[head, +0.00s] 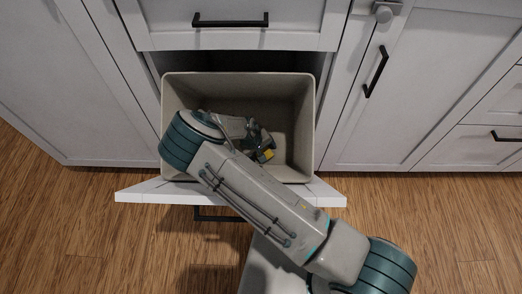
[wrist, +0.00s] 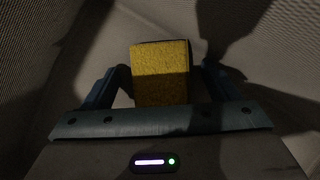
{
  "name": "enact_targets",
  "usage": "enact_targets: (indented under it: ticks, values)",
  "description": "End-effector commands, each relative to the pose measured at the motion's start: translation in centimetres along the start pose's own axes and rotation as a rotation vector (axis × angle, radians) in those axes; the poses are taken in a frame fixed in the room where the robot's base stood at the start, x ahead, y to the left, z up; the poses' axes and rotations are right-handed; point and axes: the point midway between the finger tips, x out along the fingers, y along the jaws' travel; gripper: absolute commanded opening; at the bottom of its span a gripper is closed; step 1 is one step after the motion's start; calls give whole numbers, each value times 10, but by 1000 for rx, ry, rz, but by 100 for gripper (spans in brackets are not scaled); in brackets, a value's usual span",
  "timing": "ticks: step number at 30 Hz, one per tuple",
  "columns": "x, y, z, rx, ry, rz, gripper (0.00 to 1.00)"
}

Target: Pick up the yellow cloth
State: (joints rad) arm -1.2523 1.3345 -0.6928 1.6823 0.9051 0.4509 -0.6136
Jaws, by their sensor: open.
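The yellow cloth (wrist: 160,72) looks like a small yellow block in the wrist view. It lies between the two open fingers of my gripper (wrist: 161,88), with a dark shape just behind it. In the head view a small part of the yellow cloth (head: 268,155) shows beside my gripper (head: 262,146), down inside the beige bin (head: 297,79). My arm covers much of the bin's left and front. The fingers are apart, and I cannot tell whether either one touches the cloth.
The bin sits in a pulled-out drawer (head: 136,194) with a black handle below its front. A closed drawer front (head: 232,38) is above the bin. White cabinets stand on both sides. The bin walls are close around my gripper. The wooden floor (head: 420,220) at right is clear.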

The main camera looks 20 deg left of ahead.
Motion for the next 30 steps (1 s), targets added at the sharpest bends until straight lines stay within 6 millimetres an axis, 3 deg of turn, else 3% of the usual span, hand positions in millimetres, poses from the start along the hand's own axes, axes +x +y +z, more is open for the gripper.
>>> enact_targets:
  ticks: [11,17,28,30]
  values:
    - [2,-1,0,0,0,0,82]
    - [2,-1,0,0,0,0,34]
    - [-1,0,0,-1,-1,0,30]
    - [-13,4,0,1,0,-2,30]
